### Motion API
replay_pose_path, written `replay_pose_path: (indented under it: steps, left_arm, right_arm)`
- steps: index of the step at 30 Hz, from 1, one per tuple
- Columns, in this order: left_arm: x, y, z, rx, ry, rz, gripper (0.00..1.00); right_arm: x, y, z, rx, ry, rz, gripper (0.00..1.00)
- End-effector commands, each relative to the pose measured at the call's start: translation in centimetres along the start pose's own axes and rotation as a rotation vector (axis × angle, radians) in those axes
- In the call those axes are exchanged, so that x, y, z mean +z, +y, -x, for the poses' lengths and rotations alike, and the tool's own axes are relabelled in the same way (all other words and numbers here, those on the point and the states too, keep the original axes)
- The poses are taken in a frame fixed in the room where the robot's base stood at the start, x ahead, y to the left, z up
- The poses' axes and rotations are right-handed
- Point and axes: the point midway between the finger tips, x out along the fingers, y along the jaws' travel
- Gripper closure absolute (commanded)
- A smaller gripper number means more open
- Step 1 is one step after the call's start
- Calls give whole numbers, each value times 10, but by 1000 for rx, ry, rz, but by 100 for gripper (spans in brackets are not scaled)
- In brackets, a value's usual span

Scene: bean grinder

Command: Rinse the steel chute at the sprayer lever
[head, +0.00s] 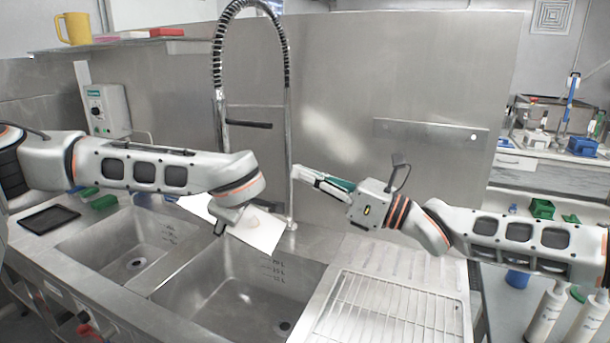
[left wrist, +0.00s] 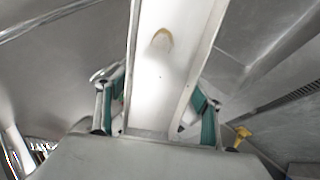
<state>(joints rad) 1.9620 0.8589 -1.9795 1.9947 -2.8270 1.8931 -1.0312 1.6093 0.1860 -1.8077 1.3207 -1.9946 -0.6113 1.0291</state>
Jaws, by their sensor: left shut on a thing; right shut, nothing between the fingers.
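The steel chute (head: 258,232) is a pale, shiny channel held tilted over the right sink basin. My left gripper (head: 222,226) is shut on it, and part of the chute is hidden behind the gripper. In the left wrist view the chute (left wrist: 165,75) runs between the green-padded fingers, with a brown stain (left wrist: 161,40) on its inner face. A dark lever-like bar (head: 248,124), perhaps the sprayer lever, sticks out from the tap column above the basin. My right gripper (head: 298,175) is shut and empty, its tips close to the upright pipe (head: 290,145) in the picture.
The right basin (head: 225,300) and left basin (head: 130,258) lie below. A wire drying rack (head: 395,310) covers the right drainboard. A black tray (head: 48,220) and a green block (head: 104,202) sit at the left. White bottles (head: 545,312) stand at the lower right.

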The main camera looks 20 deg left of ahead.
Motion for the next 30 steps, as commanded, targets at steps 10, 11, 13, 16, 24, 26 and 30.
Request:
replay_pose_path:
  steps: [10,11,13,16,24,26,30]
  left_arm:
    - [9,-10,17,3,-1,-1,66]
    - [10,-10,19,4,-1,-1,66]
    - [12,-13,23,4,-1,-2,66]
    - [15,-17,28,4,-1,-1,66]
    - [23,-27,42,4,-1,-2,66]
    - [25,-29,45,4,-1,-1,66]
    - [29,-34,53,5,-2,-1,66]
  right_arm:
    - [2,1,-1,0,0,0,100]
    - [2,1,-1,0,0,0,100]
    - [2,1,-1,0,0,0,100]
    - [2,1,-1,0,0,0,100]
    - [2,0,-1,0,0,0,100]
    - [1,0,0,0,0,0,100]
    - [0,0,0,0,0,0,100]
